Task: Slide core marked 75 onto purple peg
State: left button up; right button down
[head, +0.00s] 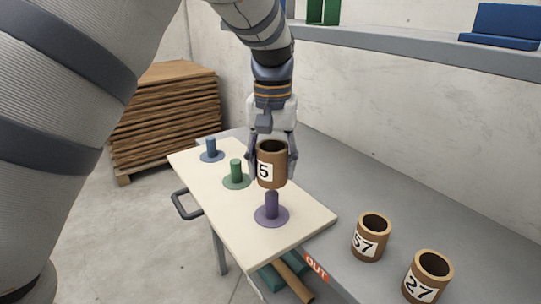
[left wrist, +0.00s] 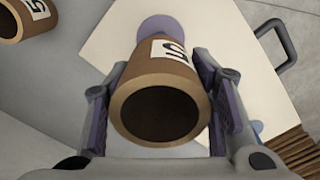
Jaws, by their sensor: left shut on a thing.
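My right gripper is in neither view.
The cream board (head: 215,200) also carries a green peg (head: 236,172) and a blue peg (head: 211,148), both bare. Cores marked 57 (head: 370,238) and 27 (head: 427,277) stand on the grey table at the right, near the OUT label (head: 317,267).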

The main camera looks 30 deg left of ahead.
aim_at(272, 194)
pick_arm(q)
notch_tip(272, 194, down, 3)
jog(key=shift+r, duration=0.1)
notch_tip(272, 194, down, 2)
jog(key=shift+f+b, duration=0.3)
jog(key=shift+f, duration=1.9)
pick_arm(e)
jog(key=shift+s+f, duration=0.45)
pick_arm(q)
jog(key=o, duration=1.3)
jog(key=shift+c, duration=0.2)
jog(key=shift+r, duration=0.1)
notch_tip(272, 194, up, 12)
